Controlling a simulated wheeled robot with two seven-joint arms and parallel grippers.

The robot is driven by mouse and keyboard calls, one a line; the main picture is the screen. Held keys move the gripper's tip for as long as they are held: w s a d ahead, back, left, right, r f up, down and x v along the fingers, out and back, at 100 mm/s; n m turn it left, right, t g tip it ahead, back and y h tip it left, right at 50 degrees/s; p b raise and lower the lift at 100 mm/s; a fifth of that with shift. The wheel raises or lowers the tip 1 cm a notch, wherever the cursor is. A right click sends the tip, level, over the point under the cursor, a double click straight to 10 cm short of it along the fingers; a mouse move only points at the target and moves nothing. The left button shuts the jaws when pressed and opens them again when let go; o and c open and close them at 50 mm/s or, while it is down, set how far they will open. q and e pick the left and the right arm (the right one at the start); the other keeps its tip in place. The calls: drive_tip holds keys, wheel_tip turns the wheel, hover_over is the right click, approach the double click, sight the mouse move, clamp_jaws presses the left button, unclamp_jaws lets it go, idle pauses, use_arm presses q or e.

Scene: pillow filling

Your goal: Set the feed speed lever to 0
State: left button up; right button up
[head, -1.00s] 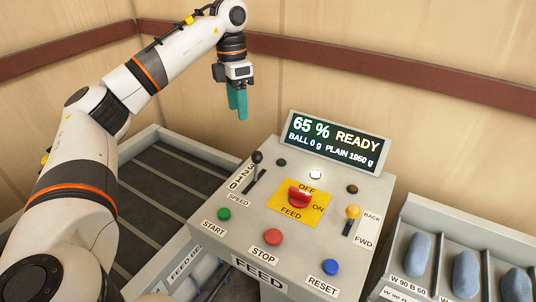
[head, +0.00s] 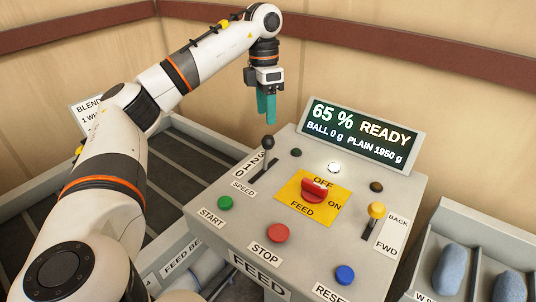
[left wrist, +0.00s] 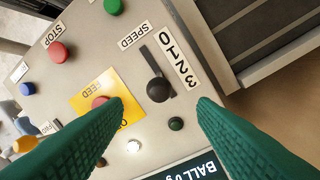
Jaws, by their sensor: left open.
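The feed speed lever has a round black knob (head: 268,143) on a short stem in a dark slot. It stands at the far end of its slot, by the 3 end of the 3-2-1-0 scale (head: 250,165). In the left wrist view the knob (left wrist: 158,90) shows between the fingers, and the scale (left wrist: 178,58) runs beside the slot. My left gripper (head: 267,116) points down with green fingers, above and behind the knob, apart from it. In the left wrist view its fingers (left wrist: 160,104) are spread and hold nothing. My right gripper is not in view.
The grey panel also carries a red FEED switch (head: 314,190), a green START button (head: 225,203), a red STOP button (head: 277,233) and a yellow-knobbed lever (head: 377,210). A lit display (head: 362,134) rises at the back. A bin of blue-grey pieces (head: 484,230) stands right.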

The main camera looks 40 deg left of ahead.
sight(267, 149)
use_arm(q)
drive_tip(key=f, duration=0.3)
drive_tip(key=f+p, duration=0.1)
drive_tip(key=f, duration=0.3)
drive_tip(key=d+f+p, duration=0.1)
drive_tip(key=f, duration=0.3)
drive_tip(key=shift+s+f, duration=0.25)
drive_tip(key=shift+s, duration=0.1)
drive_tip(key=shift+c, duration=0.3)
clamp_jaws()
